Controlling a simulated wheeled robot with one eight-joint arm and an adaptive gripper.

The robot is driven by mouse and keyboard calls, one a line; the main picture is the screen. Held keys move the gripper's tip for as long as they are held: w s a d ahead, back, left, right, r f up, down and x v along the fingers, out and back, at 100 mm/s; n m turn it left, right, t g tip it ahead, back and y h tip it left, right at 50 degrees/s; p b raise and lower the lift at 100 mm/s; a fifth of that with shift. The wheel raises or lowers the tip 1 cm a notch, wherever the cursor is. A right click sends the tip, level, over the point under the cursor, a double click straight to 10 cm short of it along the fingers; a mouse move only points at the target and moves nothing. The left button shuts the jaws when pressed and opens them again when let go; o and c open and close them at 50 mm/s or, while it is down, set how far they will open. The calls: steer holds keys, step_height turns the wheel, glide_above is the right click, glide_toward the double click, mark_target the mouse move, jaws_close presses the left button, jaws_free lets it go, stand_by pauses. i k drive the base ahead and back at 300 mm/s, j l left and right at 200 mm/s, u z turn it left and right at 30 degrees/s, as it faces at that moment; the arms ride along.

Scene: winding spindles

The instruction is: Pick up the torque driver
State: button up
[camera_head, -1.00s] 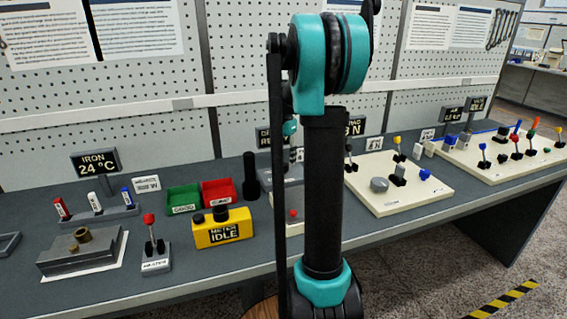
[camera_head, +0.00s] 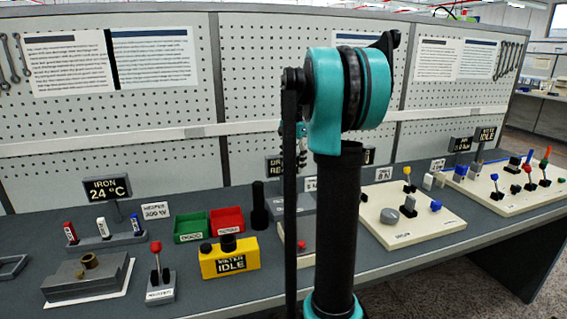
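An upright black cylinder (camera_head: 259,207) stands on the bench just right of the red bin, close to a dark sign partly covered by my arm. It may be the torque driver, but no label on it confirms this. My own black and teal arm rises in front of the bench, right of the cylinder and apart from it in the picture. A small teal part shows behind the arm; my gripper's fingers cannot be made out.
The grey bench (camera_head: 205,288) carries a yellow meter box (camera_head: 228,258), green (camera_head: 190,227) and red (camera_head: 226,221) bins, a red-knobbed lever (camera_head: 157,270) and a grey block (camera_head: 80,280). Cream boards (camera_head: 440,222) with coloured knobs lie at right. A pegboard (camera_head: 150,130) stands behind.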

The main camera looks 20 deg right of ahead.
mark_target(258, 186)
steer(key=k, duration=1)
